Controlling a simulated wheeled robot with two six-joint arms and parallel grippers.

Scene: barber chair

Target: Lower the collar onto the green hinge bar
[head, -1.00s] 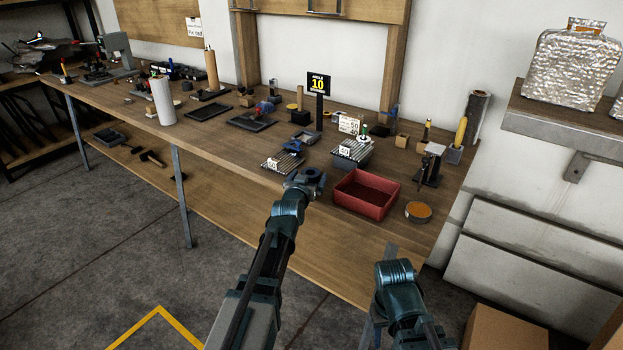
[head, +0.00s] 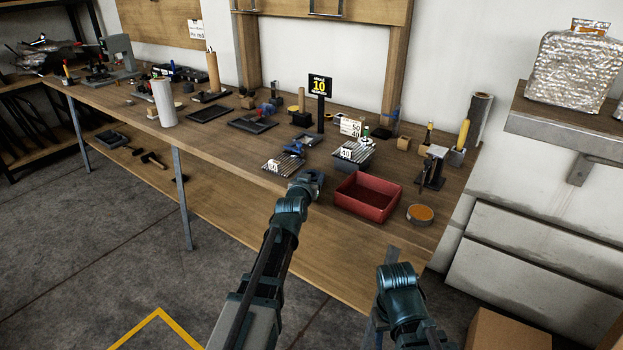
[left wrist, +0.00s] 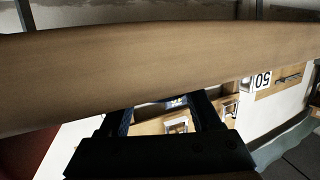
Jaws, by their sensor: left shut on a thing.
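My left gripper (head: 309,179) is at the front edge of the workbench, left of the red bin. In the left wrist view its two dark fingers (left wrist: 164,116) show with a dark blue piece (left wrist: 158,106) between them. The gripper is shut on that piece, taken to be the collar; its shape is mostly hidden. I cannot make out the green hinge bar for certain in either view.
The red bin (head: 366,196) stands just right of my left gripper, with an orange-topped tin (head: 420,214) beyond it. A black sign (head: 320,87) reads 10. The bench (head: 225,160) has bare wood to the left.

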